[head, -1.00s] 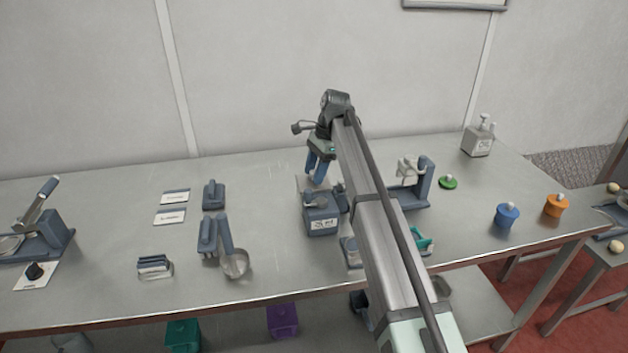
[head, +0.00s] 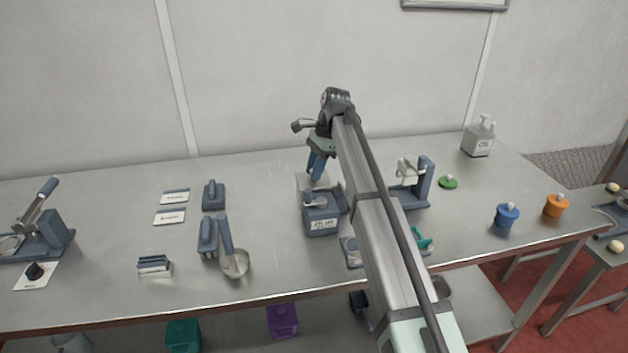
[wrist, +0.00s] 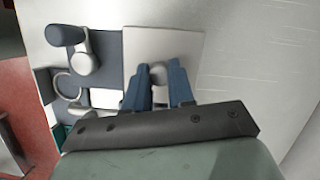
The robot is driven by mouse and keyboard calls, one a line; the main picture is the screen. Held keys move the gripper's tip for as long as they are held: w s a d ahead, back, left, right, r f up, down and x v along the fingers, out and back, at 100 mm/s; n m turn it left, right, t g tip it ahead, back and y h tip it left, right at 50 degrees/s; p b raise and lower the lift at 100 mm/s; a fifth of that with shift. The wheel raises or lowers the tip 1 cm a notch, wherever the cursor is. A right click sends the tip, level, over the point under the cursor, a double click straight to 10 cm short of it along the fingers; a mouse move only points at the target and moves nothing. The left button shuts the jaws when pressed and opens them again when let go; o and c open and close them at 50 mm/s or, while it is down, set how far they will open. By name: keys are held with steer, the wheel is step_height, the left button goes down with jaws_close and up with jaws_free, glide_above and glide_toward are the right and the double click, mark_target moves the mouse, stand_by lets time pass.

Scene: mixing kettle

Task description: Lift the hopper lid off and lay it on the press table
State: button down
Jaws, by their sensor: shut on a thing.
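My gripper (head: 316,177) is at the back of the labelled blue-grey box (head: 321,226), near the middle of the steel table (head: 120,235). In the wrist view its two blue fingers (wrist: 160,92) are shut on a small pale knob (wrist: 158,78). The knob stands over a pale square plate (wrist: 160,42), which I take to be the hopper lid. The plate shows partly in the head view behind the box (head: 303,181). The fingers hide part of it, and I cannot tell whether it rests on something or is lifted. I cannot tell which surface is the press table.
A blue-grey stand (head: 424,180) is right of my arm. A green lid (head: 448,182), blue pot (head: 507,215) and orange pot (head: 556,206) are farther right. A scoop (head: 233,262) lies left of the box.

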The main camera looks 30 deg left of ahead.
mark_target(311, 171)
steer(key=shift+r, duration=0.15)
steer(key=shift+r, duration=2.1)
steer(key=shift+w, duration=0.1)
steer(key=w+d+f+m+t+y, duration=0.1)
steer(key=w+d+m, duration=0.1)
steer(key=w+m, duration=0.45)
steer(key=w+d+f+m+t, duration=0.1)
steer(key=w+d+f+m, duration=0.15)
steer(key=w, duration=0.75)
steer(key=shift+w+d+x, duration=0.1)
steer(key=shift+d+x, duration=0.1)
steer(key=shift+x, duration=1.35)
steer(key=shift+w+d+x, duration=0.1)
steer(key=shift+d+x, duration=0.15)
steer(key=shift+x, duration=1.25)
steer(key=shift+w+d+x, duration=0.1)
steer(key=shift+d+x, duration=0.1)
steer(key=shift+x, duration=1.35)
steer(key=shift+f, duration=0.25)
